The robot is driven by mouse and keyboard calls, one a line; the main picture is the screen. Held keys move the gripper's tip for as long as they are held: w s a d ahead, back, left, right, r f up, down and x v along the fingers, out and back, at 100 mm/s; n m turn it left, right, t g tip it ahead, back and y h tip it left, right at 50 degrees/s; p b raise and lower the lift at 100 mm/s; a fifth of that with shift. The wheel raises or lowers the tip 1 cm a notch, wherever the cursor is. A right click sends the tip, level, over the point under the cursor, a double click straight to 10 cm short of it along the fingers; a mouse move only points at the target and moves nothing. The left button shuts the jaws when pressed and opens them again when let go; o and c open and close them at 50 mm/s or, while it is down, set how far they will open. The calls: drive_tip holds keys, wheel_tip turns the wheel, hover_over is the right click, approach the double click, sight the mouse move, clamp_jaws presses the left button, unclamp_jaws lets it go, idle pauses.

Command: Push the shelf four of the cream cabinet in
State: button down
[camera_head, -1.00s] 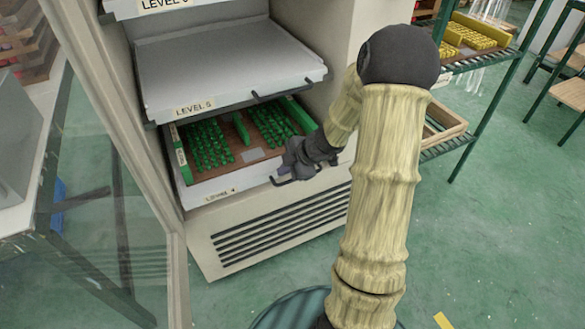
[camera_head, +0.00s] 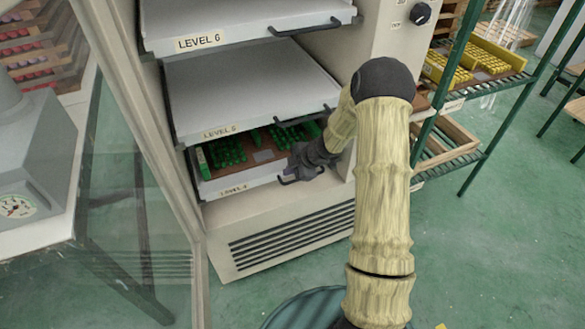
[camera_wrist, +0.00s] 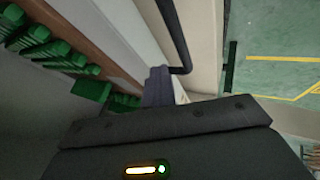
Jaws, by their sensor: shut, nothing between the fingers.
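The cream cabinet (camera_head: 285,215) stands ahead with its glass door (camera_head: 140,180) open at the left. Its lowest shelf, labelled level 4 (camera_head: 235,188), sticks out a little and holds a brown board with several rows of green pieces (camera_head: 228,152). The green pieces also show in the wrist view (camera_wrist: 40,42). My gripper (camera_head: 287,174) is shut and empty at the front of this shelf, beside its dark handle (camera_head: 301,178). In the wrist view the gripper tip (camera_wrist: 157,85) is close to the dark handle bar (camera_wrist: 176,35); contact is unclear.
Shelf level 5 (camera_head: 240,90) and shelf level 6 (camera_head: 235,35) stick out above, both with dark handles. A green rack (camera_head: 490,75) with yellow trays stands right of the cabinet.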

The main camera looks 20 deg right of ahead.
drive_tip(key=shift+w+r, duration=0.15)
drive_tip(key=shift+w, duration=0.1)
drive_tip(key=p+v, duration=0.8)
drive_tip(key=v, duration=0.2)
drive_tip(key=shift+s+p, duration=0.25)
drive_tip(key=shift+p, duration=0.1)
idle(0.4)
